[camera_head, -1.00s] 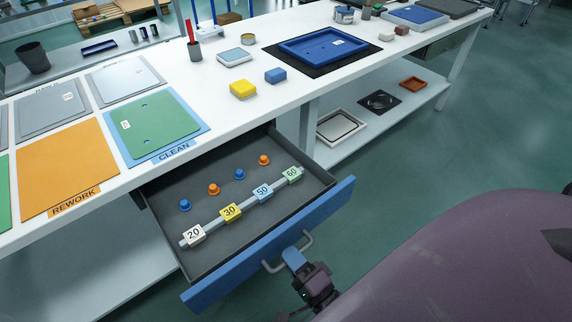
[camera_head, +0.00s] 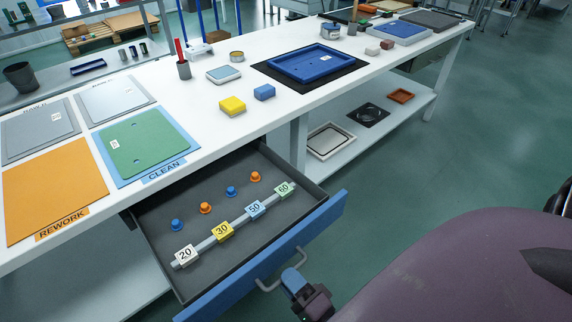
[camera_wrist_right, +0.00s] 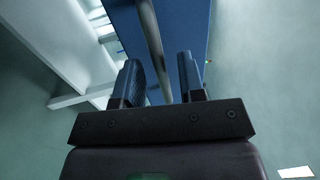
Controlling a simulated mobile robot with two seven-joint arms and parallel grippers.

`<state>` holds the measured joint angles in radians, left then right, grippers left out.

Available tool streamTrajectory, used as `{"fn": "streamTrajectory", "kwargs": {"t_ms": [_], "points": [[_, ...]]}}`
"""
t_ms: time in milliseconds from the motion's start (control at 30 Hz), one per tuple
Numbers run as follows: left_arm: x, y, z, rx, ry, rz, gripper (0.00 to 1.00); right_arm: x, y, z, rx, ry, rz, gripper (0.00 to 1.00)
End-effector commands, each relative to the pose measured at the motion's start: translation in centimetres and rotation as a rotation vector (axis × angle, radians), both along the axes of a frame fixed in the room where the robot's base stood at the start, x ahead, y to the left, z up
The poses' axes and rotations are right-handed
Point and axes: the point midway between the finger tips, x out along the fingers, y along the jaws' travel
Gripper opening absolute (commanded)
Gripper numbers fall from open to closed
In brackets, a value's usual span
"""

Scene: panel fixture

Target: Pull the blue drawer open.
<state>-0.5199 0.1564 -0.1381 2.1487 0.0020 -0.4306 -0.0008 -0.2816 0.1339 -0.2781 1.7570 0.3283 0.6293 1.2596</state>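The blue drawer (camera_head: 262,264) stands pulled out from under the white bench. Its grey tray shows, with blue and orange knobs and a rail of tags numbered 20, 30, 50 and 60. A grey bar handle (camera_head: 266,285) is on its blue front. My right gripper (camera_head: 291,277) is at the handle's outer side. In the right wrist view its two fingers (camera_wrist_right: 160,80) are apart, with the grey handle bar (camera_wrist_right: 152,42) passing beyond and between them. I see no finger closed on the bar. My left gripper is out of view.
The bench top (camera_head: 190,195) carries an orange rework mat (camera_head: 52,190), a green plate (camera_head: 150,145), a yellow block (camera_head: 232,105) and a blue tray (camera_head: 312,62). A lower shelf (camera_head: 345,160) holds trays. The floor to the right (camera_head: 470,150) is clear.

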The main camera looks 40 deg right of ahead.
Motion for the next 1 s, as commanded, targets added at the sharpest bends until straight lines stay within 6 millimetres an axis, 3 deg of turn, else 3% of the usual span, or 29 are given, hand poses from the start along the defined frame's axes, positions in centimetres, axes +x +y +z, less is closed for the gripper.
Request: {"fn": "streamTrajectory", "kwargs": {"t_ms": [300, 500, 1000], "points": [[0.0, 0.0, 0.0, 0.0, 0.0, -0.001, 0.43, -5.8, -0.2, -1.1, -0.001, 0.003, 0.001, 0.37], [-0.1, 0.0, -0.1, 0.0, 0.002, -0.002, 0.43, -8.2, -0.3, -1.6, -0.002, 0.002, 0.0, 0.37], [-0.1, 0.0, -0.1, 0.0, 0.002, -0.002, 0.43, -9.1, -0.3, -1.7, -0.001, 0.0, 0.0, 0.37]]}}
